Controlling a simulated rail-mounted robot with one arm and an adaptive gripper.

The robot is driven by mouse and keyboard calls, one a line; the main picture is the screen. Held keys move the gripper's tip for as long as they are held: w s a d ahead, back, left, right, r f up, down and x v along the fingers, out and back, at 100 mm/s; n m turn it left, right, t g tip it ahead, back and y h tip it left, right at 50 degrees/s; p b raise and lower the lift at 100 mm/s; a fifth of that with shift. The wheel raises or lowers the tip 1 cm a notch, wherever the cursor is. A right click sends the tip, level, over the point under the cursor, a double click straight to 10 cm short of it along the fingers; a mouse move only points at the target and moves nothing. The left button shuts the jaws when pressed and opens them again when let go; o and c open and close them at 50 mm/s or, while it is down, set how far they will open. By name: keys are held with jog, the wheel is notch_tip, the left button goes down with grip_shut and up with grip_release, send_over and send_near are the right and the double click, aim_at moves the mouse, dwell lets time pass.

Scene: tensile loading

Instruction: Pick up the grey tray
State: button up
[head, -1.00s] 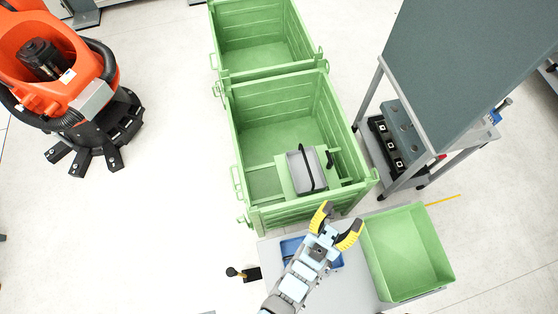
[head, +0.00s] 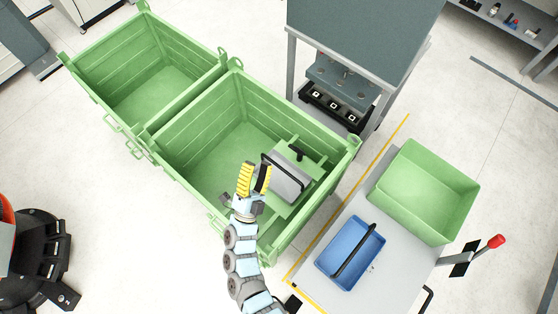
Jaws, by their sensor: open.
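The grey tray (head: 283,181), with a black arched handle, sits on a light green support (head: 305,158) inside the nearer green crate (head: 187,174). My gripper (head: 254,181) is open, with its yellow fingers just left of the tray in the head view. Nothing is between the fingers. From this angle I cannot tell how high the fingers are above the tray or whether they touch it.
A blue tray (head: 350,253) with a black handle and a green bin (head: 424,192) are on the grey table (head: 325,227) at right. Another green crate (head: 148,68) adjoins behind, its visible floor empty. A grey-topped stand (head: 365,40) is beyond the crate.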

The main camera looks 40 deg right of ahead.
jog(key=w+d+f+m+g+y+b, duration=0.1)
jog(key=d+f+m+g+b, duration=0.25)
jog(key=f, duration=0.75)
jog(key=w+d+f+m+g+y+b, duration=0.1)
jog(key=d+f+m+g+y+b, duration=0.3)
jog(key=f, duration=0.7)
jog(key=m+g+y+b, duration=0.2)
jog(key=m+y+b, duration=0.1)
jog(key=b, duration=0.8)
send_near(282, 168)
jog(key=shift+t, duration=0.25)
jog(key=d+f+b, duration=0.1)
jog(key=d+b, duration=0.1)
jog(key=d, duration=0.1)
jog(key=d+f+b, duration=0.1)
jog(key=shift+w+d+f+b, duration=0.1)
jog(key=shift+d+f+b, duration=0.05)
jog(key=shift+f+b, duration=0.2)
jog(key=shift+d+f, duration=0.1)
jog(key=b+x, duration=0.2)
jog(key=x, duration=0.1)
jog(key=b+x, duration=0.1)
jog(key=x, duration=0.1)
jog(key=shift+w, duration=0.3)
jog(key=shift+c, duration=0.2)
